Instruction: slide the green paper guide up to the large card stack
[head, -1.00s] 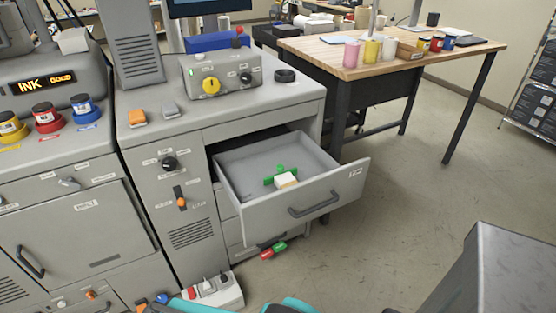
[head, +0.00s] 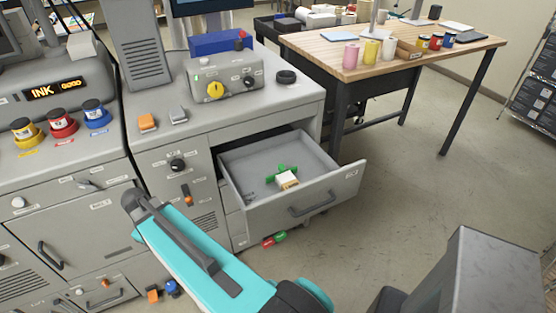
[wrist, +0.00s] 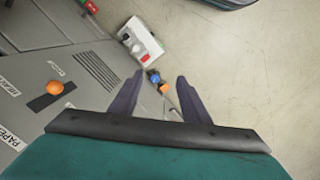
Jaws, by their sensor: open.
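The green paper guide (head: 280,172) sits inside the open drawer (head: 262,152) of the grey machine, in the head view. A small cream card stack (head: 287,181) lies in the drawer just in front of the guide; whether they touch is unclear. I cannot tell whether this is the large stack.
A power strip (wrist: 140,40) and blue and orange plugs (wrist: 158,82) lie on the floor by the machine. Red and green handles (head: 274,239) lie below the drawer. A wooden table (head: 400,50) stands behind right.

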